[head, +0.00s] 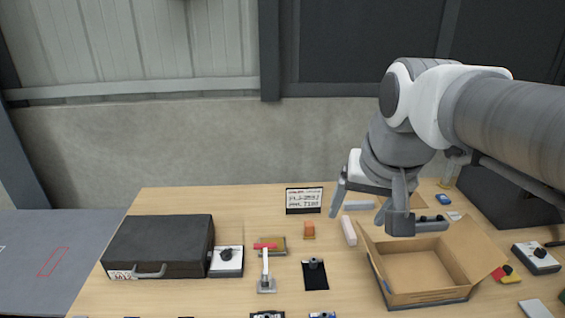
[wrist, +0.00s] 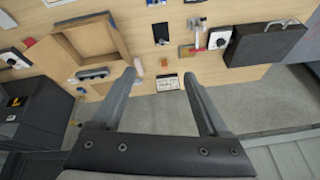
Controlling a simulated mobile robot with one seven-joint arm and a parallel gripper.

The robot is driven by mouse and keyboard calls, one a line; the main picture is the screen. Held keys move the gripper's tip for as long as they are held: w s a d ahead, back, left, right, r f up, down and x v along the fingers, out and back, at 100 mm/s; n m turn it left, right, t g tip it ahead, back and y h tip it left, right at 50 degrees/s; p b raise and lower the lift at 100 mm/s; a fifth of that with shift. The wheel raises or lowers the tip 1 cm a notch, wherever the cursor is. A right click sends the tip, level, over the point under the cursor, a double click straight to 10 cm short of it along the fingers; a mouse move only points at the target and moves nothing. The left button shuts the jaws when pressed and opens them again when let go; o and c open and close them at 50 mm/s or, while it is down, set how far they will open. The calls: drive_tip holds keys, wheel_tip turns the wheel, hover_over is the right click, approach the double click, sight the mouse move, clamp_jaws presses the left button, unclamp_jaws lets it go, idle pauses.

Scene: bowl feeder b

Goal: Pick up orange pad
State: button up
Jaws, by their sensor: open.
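A small orange object (head: 309,230), the only clearly orange thing I can make out, stands on the wooden table near the middle, just in front of a sign. It also shows in the wrist view (wrist: 164,62), beyond and between my fingertips. My gripper (head: 357,217) is open and empty, raised above the back right part of the table, to the right of the orange object and apart from it. In the wrist view its two fingers (wrist: 158,75) are spread wide with nothing between them.
An open cardboard box (head: 427,292) stands right of centre, with a pale pink block (head: 349,231) beside it. A black case (head: 160,247) lies at left. The white-faced sign (head: 304,199) stands behind the orange object. A brownish plate (head: 279,244) and a black pad (head: 315,280) lie nearby.

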drive_tip(key=w+r+m+g+p, duration=0.15)
drive_tip(key=w+r+m, duration=0.25)
drive_tip(key=w, duration=1)
drive_tip(key=m+g+b, duration=0.3)
drive_tip(key=m+b, duration=0.2)
drive_tip(key=m, duration=0.6)
hover_over(310, 223)
drive_tip(key=f, duration=3.6)
drive_tip(key=shift+w+d+f, duration=0.1)
drive_tip(key=shift+w+d, duration=0.25)
drive_tip(key=shift+d, duration=0.05)
drive_tip(key=shift+f, duration=0.4)
drive_tip(key=shift+s+a+f+b, duration=0.2)
drive_tip(key=shift+a+f+b, duration=0.1)
drive_tip(key=shift+f, duration=0.45)
drive_tip(key=shift+s+a+f+b, duration=0.2)
drive_tip(key=shift+a+f+b, duration=0.05)
drive_tip(key=shift+f, duration=1.5)
